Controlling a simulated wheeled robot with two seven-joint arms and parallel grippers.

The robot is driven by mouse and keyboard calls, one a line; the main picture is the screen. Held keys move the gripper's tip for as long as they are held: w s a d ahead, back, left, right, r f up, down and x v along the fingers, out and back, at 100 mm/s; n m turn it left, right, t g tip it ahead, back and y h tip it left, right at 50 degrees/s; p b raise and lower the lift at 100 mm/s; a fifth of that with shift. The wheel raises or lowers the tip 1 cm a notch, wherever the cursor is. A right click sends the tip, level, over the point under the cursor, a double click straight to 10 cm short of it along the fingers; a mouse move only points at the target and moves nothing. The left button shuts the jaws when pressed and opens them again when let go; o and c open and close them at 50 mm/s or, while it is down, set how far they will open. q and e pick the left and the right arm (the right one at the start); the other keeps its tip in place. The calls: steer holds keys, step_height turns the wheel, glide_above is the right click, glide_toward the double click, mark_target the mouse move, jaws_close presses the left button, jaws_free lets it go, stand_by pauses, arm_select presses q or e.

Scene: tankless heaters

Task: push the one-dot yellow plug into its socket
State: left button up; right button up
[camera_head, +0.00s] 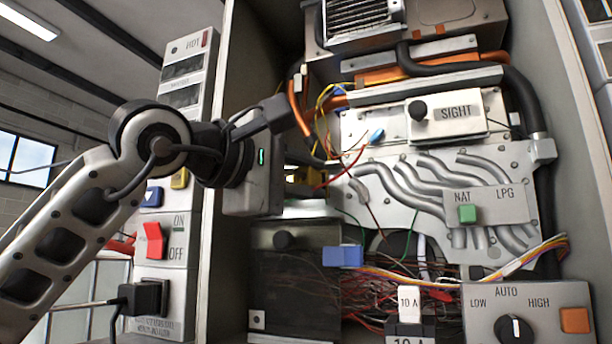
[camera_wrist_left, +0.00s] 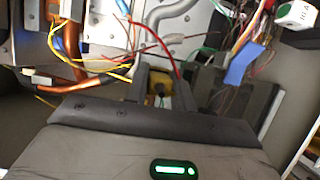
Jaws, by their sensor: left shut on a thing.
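My left gripper (camera_head: 312,177) reaches into the open heater cabinet from the left. It is shut on a small yellow plug (camera_head: 296,175). In the left wrist view the yellow plug (camera_wrist_left: 161,88) sits between the two dark fingers of my left gripper (camera_wrist_left: 163,85), partly hidden by them. A red wire (camera_head: 345,170) runs up and right from near the fingers. The dots on the plug are too small to read. I cannot make out its socket, nor whether the plug touches it. My right gripper is in neither view.
A metal panel (camera_head: 440,150) with grey pipes lies right of the gripper. A dark box (camera_head: 290,290) and a blue connector (camera_head: 343,256) are below. Loose thin wires hang around the fingers. The cabinet's left wall (camera_head: 232,75) stands close behind the arm.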

arm_select(q)
steer(key=shift+w+d+p, duration=0.2)
steer(key=shift+w+p, duration=0.15)
steer(key=shift+w, duration=0.1)
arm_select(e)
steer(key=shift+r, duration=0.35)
arm_select(q)
steer(key=o, duration=1)
steer(key=shift+s+a, duration=0.15)
steer(key=shift+a, duration=0.05)
steer(key=b+v, duration=0.1)
steer(key=v, duration=0.2)
steer(key=shift+s+a+f, duration=0.1)
steer(key=shift+a+f, duration=0.05)
steer(key=shift+a, duration=0.05)
steer(key=b+v, duration=0.2)
steer(key=v, duration=1)
steer(key=shift+r+b, duration=0.2)
steer(key=shift+b, duration=0.15)
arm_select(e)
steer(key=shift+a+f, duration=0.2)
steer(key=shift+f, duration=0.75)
